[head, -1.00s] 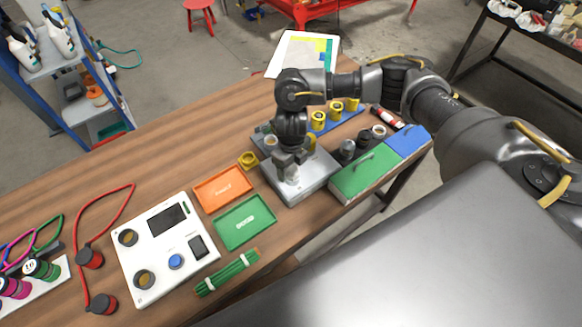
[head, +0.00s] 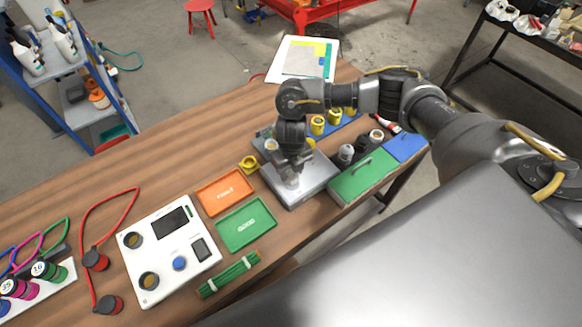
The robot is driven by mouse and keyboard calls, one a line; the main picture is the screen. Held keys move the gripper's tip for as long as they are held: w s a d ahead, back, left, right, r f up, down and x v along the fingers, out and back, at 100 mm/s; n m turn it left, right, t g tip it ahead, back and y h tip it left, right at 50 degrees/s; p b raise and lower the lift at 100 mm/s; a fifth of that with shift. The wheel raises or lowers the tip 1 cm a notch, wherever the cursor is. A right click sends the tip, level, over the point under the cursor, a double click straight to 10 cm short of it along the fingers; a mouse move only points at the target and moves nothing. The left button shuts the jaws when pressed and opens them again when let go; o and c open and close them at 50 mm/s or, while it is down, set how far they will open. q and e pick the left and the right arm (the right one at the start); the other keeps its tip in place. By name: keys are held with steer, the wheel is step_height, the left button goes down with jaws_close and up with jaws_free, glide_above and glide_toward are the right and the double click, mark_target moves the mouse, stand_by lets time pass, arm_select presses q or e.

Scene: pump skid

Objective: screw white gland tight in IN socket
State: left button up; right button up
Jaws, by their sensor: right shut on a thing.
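The pump skid's grey metal block (head: 317,178) stands on the wooden bench. My right gripper (head: 291,181) points down over its front left part. It is shut on a small pale piece, which looks like the white gland; fingers and wrist hide most of it. The IN socket is hidden under the gripper, so I cannot tell how deep the gland sits. A pale-topped fitting (head: 271,146) shows at the block's back left. My left gripper is not in view.
Orange tray (head: 225,194) and green tray (head: 246,224) lie left of the block. A yellow ring part (head: 249,164) is close by. Green box (head: 362,178), dark fittings (head: 346,153) and yellow fittings (head: 318,125) stand right and behind. A white panel device (head: 168,247) lies front left.

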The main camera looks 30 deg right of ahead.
steer(key=shift+m, duration=0.5)
steer(key=shift+s+r+m+p, duration=0.1)
steer(key=shift+r+m+p, duration=0.05)
steer(key=shift+m+p, duration=1.75)
steer(key=shift+m, duration=0.4)
steer(key=o, duration=1)
steer(key=shift+o, duration=0.2)
